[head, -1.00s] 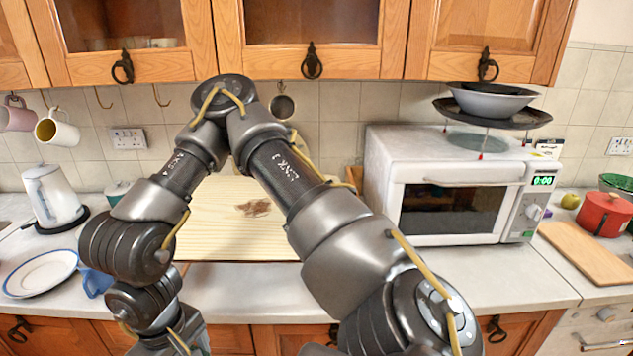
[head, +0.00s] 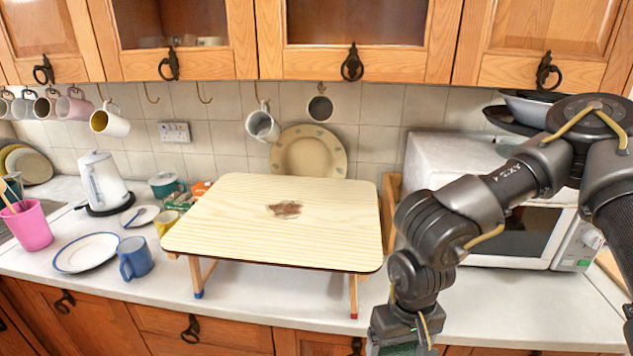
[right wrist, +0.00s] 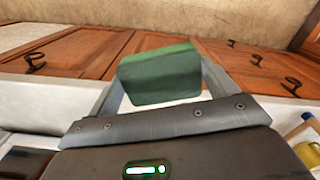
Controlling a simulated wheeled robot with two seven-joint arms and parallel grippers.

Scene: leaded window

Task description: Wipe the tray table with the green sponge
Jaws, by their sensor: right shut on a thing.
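The wooden tray table (head: 225,225) stands on the counter on short legs. The fingers are cut off by the lower edge there. My left gripper is not in view.
A white microwave (head: 440,150) stands right of the tray table, partly behind my arm. A blue mug (head: 135,258), a white plate (head: 86,252) and a yellow mug (head: 167,222) stand to its left. A mug (head: 262,123) hangs above the back edge.

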